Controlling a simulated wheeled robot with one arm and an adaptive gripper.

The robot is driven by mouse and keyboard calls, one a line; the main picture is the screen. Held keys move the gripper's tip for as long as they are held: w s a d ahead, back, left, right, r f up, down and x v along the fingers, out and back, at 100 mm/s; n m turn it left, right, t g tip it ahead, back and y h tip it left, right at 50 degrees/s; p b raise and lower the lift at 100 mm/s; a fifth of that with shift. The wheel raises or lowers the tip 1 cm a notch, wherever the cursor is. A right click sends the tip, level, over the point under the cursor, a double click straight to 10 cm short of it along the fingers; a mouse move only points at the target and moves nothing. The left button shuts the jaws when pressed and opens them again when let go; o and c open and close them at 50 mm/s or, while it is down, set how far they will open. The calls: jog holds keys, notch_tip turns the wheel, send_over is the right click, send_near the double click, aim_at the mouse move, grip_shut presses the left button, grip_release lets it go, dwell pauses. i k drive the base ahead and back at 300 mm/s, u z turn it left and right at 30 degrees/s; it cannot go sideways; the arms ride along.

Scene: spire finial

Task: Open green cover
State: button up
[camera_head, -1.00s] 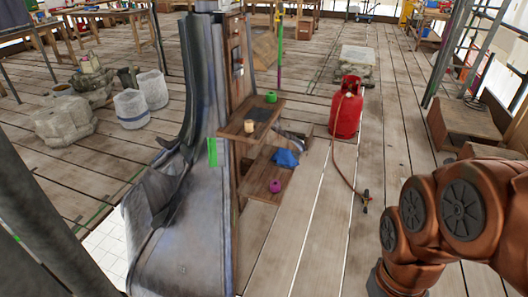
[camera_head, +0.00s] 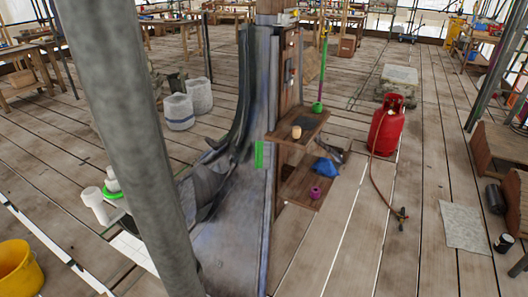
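A small bright green upright panel (camera_head: 259,155), which looks like the green cover, sits on the side of the grey metal spire piece (camera_head: 232,235). It looks flat and closed, but it is too small to tell for sure. My gripper is not in view, and none of my arm shows.
A thick grey pole (camera_head: 135,130) stands close in front, left of the spire. Wooden shelves (camera_head: 300,185) on the spire's right hold small items. A red gas cylinder (camera_head: 386,127) with a hose stands further right. A yellow bucket (camera_head: 18,268) is at lower left. Floor is open front right.

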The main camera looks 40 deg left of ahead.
aim_at(262, 150)
jog(key=u, duration=0.35)
jog(key=i, duration=1.55)
jog(key=u, duration=1)
jog(key=i, duration=1.3)
jog(key=u, duration=1.75)
jog(key=i, duration=0.55)
jog(key=u, duration=0.5)
